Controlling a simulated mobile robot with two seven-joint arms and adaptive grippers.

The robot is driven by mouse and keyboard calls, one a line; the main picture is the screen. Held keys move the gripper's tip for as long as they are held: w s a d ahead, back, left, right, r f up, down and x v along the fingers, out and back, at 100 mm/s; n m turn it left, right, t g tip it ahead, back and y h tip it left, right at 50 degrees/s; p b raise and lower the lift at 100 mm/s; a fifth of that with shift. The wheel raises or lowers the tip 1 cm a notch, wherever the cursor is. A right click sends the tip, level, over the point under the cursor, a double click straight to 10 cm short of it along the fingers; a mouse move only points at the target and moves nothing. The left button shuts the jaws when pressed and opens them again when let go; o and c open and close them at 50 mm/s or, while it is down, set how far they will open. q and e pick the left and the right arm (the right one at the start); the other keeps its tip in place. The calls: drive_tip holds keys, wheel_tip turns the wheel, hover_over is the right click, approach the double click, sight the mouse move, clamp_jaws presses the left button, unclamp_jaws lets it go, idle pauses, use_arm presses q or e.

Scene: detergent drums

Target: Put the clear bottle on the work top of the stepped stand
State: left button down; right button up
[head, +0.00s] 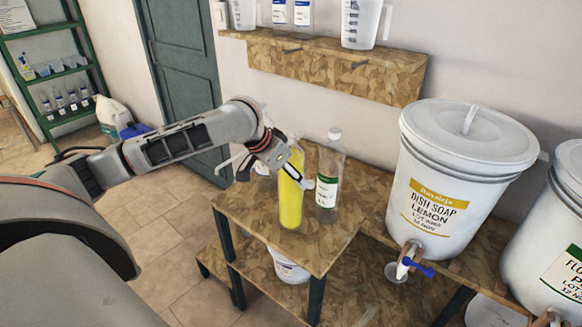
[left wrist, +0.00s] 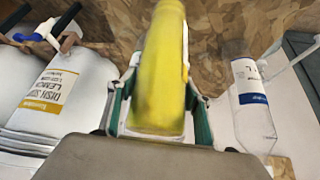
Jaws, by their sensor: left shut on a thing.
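My left gripper (head: 297,171) is shut on a bottle that looks yellow all through (head: 290,203), whether from clear walls with yellow contents I cannot tell. It is upright over the upper top of the wooden stepped stand (head: 318,252), its base at or very near the surface. In the left wrist view the yellow bottle (left wrist: 161,75) sits between the two green-padded fingers (left wrist: 160,105). An empty-looking clear bottle with a green label (head: 328,185) stands just right of it on the stand. My right gripper is not in view.
A white dish soap drum (head: 435,190) with a blue-handled tap stands right, a second drum (head: 555,245) beyond it. A wall shelf (head: 335,70) holds jugs and bottles. A blue-labelled clear bottle (left wrist: 253,105) shows in the wrist view. The stand's front top is bare.

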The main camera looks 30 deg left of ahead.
use_arm(q)
drive_tip(key=shift+w+f, duration=0.1)
drive_tip(key=shift+f, duration=0.75)
drive_tip(key=c, duration=1)
unclamp_jaws()
drive_tip(key=shift+f, duration=0.1)
drive_tip(key=shift+o, duration=0.2)
drive_tip(key=shift+s+a+r, duration=0.1)
drive_tip(key=shift+s+r, duration=0.2)
drive_tip(key=shift+r, duration=0.15)
drive_tip(key=v, duration=1.1)
